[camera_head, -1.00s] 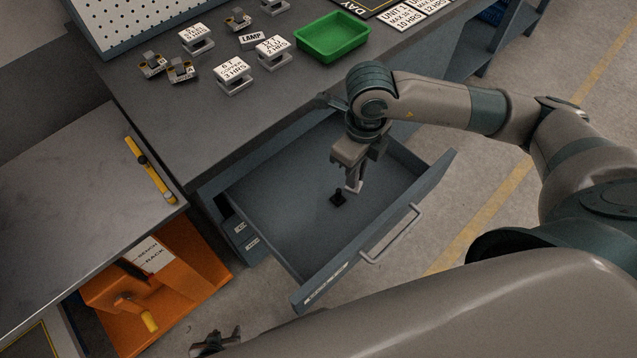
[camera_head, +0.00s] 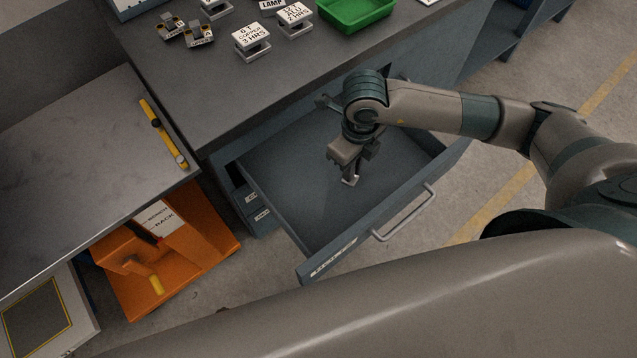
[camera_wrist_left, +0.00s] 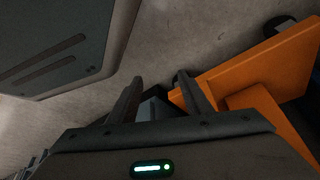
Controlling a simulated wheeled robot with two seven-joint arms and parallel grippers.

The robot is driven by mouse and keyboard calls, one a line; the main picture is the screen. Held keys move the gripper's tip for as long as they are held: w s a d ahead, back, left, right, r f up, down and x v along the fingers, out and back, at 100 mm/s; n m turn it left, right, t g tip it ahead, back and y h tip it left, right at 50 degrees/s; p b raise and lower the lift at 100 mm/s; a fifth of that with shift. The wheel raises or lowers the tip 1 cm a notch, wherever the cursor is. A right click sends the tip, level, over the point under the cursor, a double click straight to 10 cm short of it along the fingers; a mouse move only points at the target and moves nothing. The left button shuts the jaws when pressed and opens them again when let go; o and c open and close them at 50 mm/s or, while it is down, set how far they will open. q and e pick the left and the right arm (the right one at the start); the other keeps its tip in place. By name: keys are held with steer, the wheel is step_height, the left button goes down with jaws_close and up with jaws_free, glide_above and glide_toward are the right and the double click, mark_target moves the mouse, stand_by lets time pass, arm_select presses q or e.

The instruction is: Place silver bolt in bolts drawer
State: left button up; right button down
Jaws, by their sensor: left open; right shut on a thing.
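The bolts drawer (camera_head: 290,205) is pulled out from the grey bench in the head view, its handle at the front. My right gripper (camera_head: 350,181) points down inside the drawer's walls, over its floor. It is shut on the silver bolt, which is mostly hidden by the fingers; only a small pale bit shows at the tips. I cannot tell whether the bolt touches the drawer floor. My left gripper (camera_wrist_left: 158,92) shows in the left wrist view, open and empty, its fingers apart above the floor. It is out of the head view.
A green tray (camera_head: 355,10) and labelled blocks (camera_head: 252,40) stand on the bench top. An orange rack (camera_head: 175,262) stands at lower left, also in the left wrist view (camera_wrist_left: 240,80). A metal table (camera_head: 80,170) is at left. The drawer floor around my right gripper looks clear.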

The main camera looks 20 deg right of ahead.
arm_select(q)
steer(key=shift+w+d+r+t+p, duration=0.6)
steer(key=shift+w+d+p, duration=0.1)
steer(key=shift+d, duration=0.1)
arm_select(e)
steer(key=w+a+f, duration=0.1)
steer(key=a+f, duration=0.4)
steer(key=a, duration=0.3)
steer(key=shift+a, duration=0.1)
step_height(320, 180, down, 4)
steer(key=shift+r+p, duration=0.25)
steer(key=shift+p, duration=0.05)
arm_select(q)
steer(key=shift+w+d+r+t+h, duration=0.15)
steer(key=shift+d+r+t+h, duration=0.05)
steer(key=shift+d+t+h, duration=0.1)
arm_select(e)
steer(key=shift+f, duration=0.2)
arm_select(q)
steer(key=shift+f, duration=0.15)
arm_select(e)
steer(key=shift+f, duration=0.2)
steer(key=c, duration=1.8)
jaws_free()
arm_select(q)
steer(key=shift+a, duration=0.1)
